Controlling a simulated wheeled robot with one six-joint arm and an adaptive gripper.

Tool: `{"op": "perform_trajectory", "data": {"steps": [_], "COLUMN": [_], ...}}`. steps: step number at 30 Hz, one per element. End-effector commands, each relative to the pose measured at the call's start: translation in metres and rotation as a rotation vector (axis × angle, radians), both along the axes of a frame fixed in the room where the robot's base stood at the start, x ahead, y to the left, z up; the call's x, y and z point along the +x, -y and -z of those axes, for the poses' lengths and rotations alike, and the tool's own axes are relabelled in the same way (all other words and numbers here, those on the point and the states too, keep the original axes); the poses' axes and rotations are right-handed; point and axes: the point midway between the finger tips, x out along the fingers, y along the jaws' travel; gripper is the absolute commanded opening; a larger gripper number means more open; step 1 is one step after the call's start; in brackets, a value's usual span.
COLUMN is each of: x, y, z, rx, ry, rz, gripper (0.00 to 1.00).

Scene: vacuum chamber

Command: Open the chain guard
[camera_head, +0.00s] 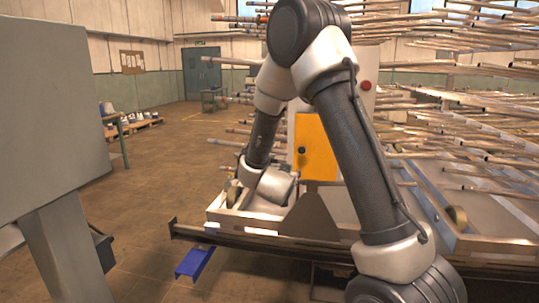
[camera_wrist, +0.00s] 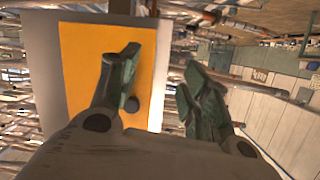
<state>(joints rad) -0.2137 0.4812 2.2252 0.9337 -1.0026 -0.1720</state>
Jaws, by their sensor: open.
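The chain guard appears to be the orange panel (camera_head: 318,150) in the middle of the head view, partly covered by my arm. It has a small dark round knob (camera_head: 302,150) near its left edge. In the wrist view the orange panel (camera_wrist: 88,70) fills the left middle, with the knob (camera_wrist: 133,105) near its right edge, close to the left finger. My gripper (camera_wrist: 160,82) is open, its two fingers spread and nothing between them. The left finger overlaps the panel; the right finger is beyond its edge. Contact cannot be told. The panel looks closed.
Many long metal tubes (camera_head: 480,130) stick out behind and right of the panel. A grey box with a red button (camera_head: 366,86) adjoins it. A dark rail (camera_head: 270,243) runs along the front. A large grey cabinet (camera_head: 45,110) stands at left. Open floor (camera_head: 165,180) lies between.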

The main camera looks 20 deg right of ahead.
Motion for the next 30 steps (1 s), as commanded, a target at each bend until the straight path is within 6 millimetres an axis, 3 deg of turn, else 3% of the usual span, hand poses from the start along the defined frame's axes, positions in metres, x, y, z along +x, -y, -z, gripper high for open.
{"op": "perform_trajectory", "data": {"steps": [3,9,22,30], "x": [-0.008,-0.016,0.03,0.039], "y": [0.021,0.036,0.079,0.087], "z": [-0.036,-0.065,-0.066,-0.067], "rx": [-0.094,-0.191,-0.198,-0.198], "ry": [0.117,0.203,0.202,0.202], "rz": [0.104,0.172,0.172,0.169], "gripper": [0.47,0.47,0.47,0.47]}}
